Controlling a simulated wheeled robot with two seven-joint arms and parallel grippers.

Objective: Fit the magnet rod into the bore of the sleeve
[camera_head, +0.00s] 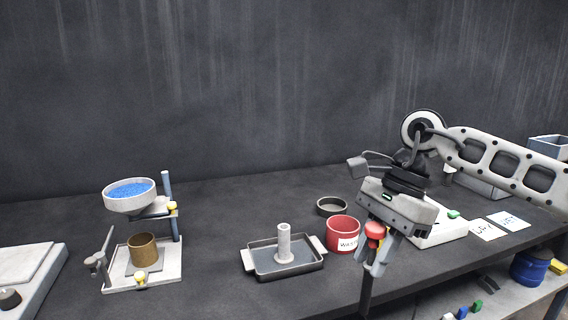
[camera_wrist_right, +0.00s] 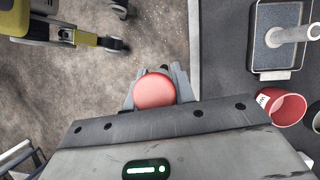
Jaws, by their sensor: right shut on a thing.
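The sleeve (camera_head: 284,243) is a pale grey upright tube standing in a shallow grey tray (camera_head: 262,272). In the right wrist view the sleeve (camera_wrist_right: 292,36) shows at the top right. My right gripper (camera_head: 376,258) points down, to the right of the tray and near the table's front edge. It is shut on the magnet rod, whose red knob (camera_head: 375,230) shows at the fingers. In the right wrist view the knob (camera_wrist_right: 154,91) sits between the fingers and hides the rod below it. My left gripper is not in view.
A red labelled cup (camera_head: 342,235) stands between the tray and my right gripper, with a dark round dish (camera_head: 332,207) behind it. On the left stand a bowl of blue grains (camera_head: 130,190) on a stand and a brass cup (camera_head: 142,250). The table behind the tray is clear.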

